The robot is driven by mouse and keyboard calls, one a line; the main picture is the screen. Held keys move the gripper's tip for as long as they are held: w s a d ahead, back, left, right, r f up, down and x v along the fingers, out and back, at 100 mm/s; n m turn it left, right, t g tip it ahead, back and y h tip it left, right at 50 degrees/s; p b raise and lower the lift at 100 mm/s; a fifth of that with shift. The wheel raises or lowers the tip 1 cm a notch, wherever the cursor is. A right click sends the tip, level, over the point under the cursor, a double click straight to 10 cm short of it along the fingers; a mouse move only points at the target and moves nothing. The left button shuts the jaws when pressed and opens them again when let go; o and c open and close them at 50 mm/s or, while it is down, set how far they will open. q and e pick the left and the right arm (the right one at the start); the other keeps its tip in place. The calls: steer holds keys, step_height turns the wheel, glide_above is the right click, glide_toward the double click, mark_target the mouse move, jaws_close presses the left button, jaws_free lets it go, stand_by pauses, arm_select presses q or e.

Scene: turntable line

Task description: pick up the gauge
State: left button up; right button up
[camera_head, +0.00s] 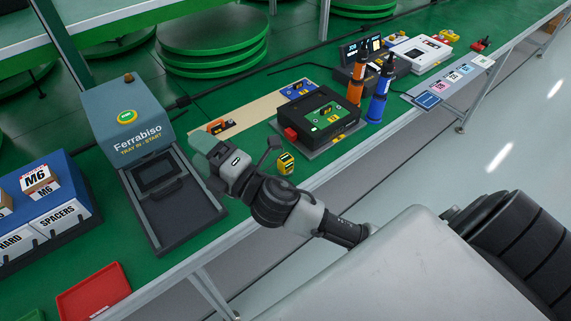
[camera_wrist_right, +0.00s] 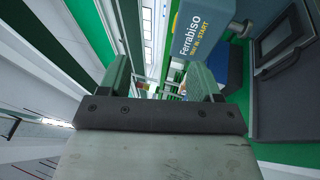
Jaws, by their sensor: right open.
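A small yellow and black block (camera_head: 286,162) stands on the green bench near its front edge. It looks like the gauge, but its face is too small to read. My right gripper (camera_head: 207,152) is to its left, above the bench beside the grey Ferrabiso unit, apart from the block. In the right wrist view, its two green fingers (camera_wrist_right: 160,78) are spread with nothing held between them. I cannot make out the yellow block in that view. My left gripper is not in view.
The Ferrabiso unit (camera_head: 128,115) has a dark tray (camera_head: 175,215) in front. A black fixture with a green panel (camera_head: 325,112) stands right of the block, then orange (camera_head: 357,75) and blue (camera_head: 380,95) bottles. A red tray (camera_head: 95,292) lies at lower left.

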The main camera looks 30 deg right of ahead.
steer(key=a+r+n+g+y, duration=0.1)
steer(key=a+n+g+y, duration=0.4)
steer(key=n, duration=0.4)
steer(key=n+g+h, duration=1.3)
steer(key=n+g, duration=0.1)
steer(key=n, duration=0.8)
glide_above(285, 158)
steer(key=f, duration=1.1)
steer(key=shift+a+f, duration=0.15)
steer(key=shift+a, duration=0.25)
steer(key=shift+n, duration=0.3)
steer(key=f, duration=0.4)
steer(key=shift+d+f+p, duration=0.25)
steer(key=shift+f+p, duration=0.05)
steer(key=shift+p, duration=0.05)
steer(key=shift+d+f+p, duration=0.15)
steer(key=shift+f+p, duration=0.2)
steer(key=shift+f, duration=1.15)
steer(key=shift+d+f+p, duration=0.1)
steer(key=shift+f+p, duration=0.2)
steer(key=shift+f, duration=1.2)
steer(key=shift+r, duration=0.1)
steer(key=c, duration=1.1)
steer(key=shift+r, duration=0.1)
steer(key=shift+c, duration=0.2)
